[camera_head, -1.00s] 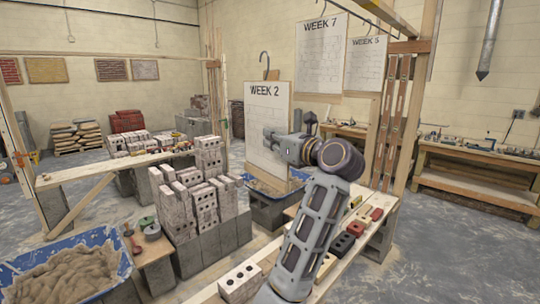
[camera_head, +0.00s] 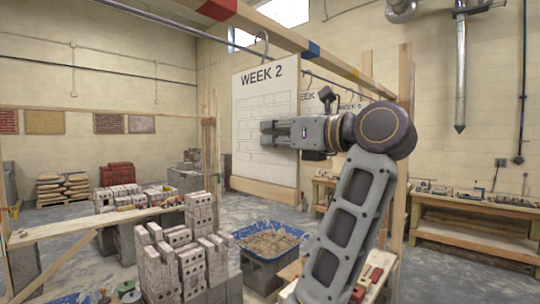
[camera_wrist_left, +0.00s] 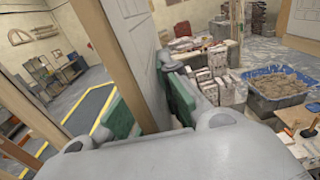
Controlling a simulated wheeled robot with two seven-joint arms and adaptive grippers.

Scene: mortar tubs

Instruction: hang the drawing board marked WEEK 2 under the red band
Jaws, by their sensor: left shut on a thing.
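The WEEK 2 drawing board (camera_head: 250,95) is upright, held up in the air in the head view, with a metal hook (camera_head: 265,46) on its top. My left gripper (camera_head: 268,134) is shut on it, reaching across its front from the right. In the left wrist view, the green finger pads (camera_wrist_left: 122,116) close on a brown wooden edge (camera_wrist_left: 145,75). The red band (camera_head: 217,9) is on the overhead beam, up and left of the hook. The hook overlaps the beam's lower edge in the picture; I cannot tell whether they touch. My right gripper is out of view.
The beam also carries a blue band (camera_head: 313,49) and a yellow band (camera_head: 354,72). WEEK 5 (camera_head: 349,105) and another board hang behind my gripper, partly hidden. A blue mortar tub (camera_head: 240,234) stands below the board, with stacked blocks (camera_head: 165,262) to its left.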

